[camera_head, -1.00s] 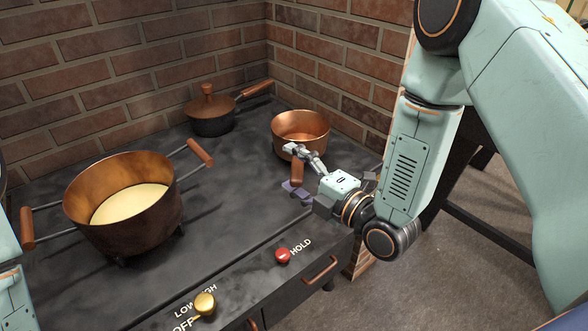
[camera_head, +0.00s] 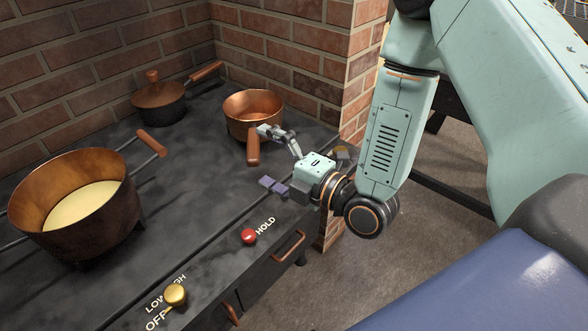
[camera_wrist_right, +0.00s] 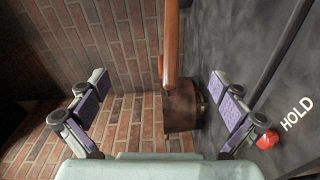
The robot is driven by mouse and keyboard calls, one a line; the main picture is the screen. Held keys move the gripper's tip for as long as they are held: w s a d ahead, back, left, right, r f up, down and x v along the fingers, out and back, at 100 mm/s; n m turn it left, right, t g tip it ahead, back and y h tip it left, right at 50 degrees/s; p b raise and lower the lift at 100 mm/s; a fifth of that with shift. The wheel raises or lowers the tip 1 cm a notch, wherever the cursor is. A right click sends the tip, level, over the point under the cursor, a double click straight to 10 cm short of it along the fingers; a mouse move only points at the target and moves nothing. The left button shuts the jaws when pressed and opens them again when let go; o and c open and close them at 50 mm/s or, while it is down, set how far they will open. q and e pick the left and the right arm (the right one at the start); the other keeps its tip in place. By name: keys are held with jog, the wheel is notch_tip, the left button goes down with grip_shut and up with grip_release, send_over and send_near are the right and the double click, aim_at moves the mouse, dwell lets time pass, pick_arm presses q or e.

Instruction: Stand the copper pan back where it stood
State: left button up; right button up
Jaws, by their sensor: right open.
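The small copper pan (camera_head: 253,105) stands upright on the dark stove top near the brick corner. Its brown handle (camera_head: 253,150) points toward me. My right gripper (camera_head: 270,160) is open and empty, just right of the handle, with one finger near the pan and one nearer the stove's front edge. In the right wrist view the pan body (camera_wrist_right: 181,110) and handle (camera_wrist_right: 170,50) show in the gap between the spread fingers, apart from both pads. My left gripper is out of view.
A large copper pot (camera_head: 122,212) with pale liquid stands at left. A lidded pan (camera_head: 158,108) stands at the back. A red knob (camera_head: 249,236) and a gold knob (camera_head: 176,294) are on the front edge. The brick wall (camera_head: 290,50) closes in behind the copper pan.

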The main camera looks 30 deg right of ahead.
jog(key=v, duration=0.8)
dwell(0.4)
jog(key=shift+s, duration=0.1)
dwell(0.4)
jog(key=x, duration=0.8)
jog(key=shift+w, duration=0.2)
dwell(0.7)
